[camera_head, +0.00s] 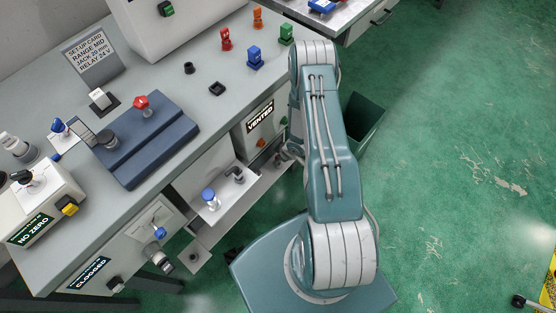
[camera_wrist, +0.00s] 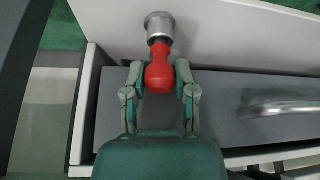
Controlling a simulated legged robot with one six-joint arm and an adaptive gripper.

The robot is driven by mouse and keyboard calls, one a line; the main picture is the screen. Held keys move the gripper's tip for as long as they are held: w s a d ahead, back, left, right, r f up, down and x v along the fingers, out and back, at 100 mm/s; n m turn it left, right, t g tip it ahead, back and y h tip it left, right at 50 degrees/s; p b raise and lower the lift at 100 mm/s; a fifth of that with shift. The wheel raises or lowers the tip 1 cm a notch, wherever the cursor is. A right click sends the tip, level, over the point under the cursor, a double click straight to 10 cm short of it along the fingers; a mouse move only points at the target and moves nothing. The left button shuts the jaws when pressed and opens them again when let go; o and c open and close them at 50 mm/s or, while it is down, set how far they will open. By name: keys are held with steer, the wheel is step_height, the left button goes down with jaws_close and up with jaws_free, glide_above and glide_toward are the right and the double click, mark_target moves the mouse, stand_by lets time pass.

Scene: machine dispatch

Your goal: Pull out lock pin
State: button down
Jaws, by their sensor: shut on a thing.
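The lock pin (camera_wrist: 158,72) has a red bulb-shaped handle, seen in the wrist view. Its upper end meets a round silver metal collar (camera_wrist: 160,26) on a pale panel (camera_wrist: 215,35). My gripper (camera_wrist: 159,82) is shut on the red handle, with one finger on each side. How far the pin sits in the collar cannot be told. In the head view my arm hides the pin, and my gripper is mostly hidden too.
In the wrist view a grey drawer-like front (camera_wrist: 225,105) with a metal handle (camera_wrist: 280,108) lies below the panel. In the head view a grey bench (camera_head: 190,110) with a blue fixture (camera_head: 150,140) stands left of my arm. A dark green bin (camera_head: 362,122) is right of it; green floor beyond is open.

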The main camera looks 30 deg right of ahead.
steer(key=shift+r, duration=3.1)
steer(key=shift+r, duration=1.2)
steer(key=shift+f, duration=0.1)
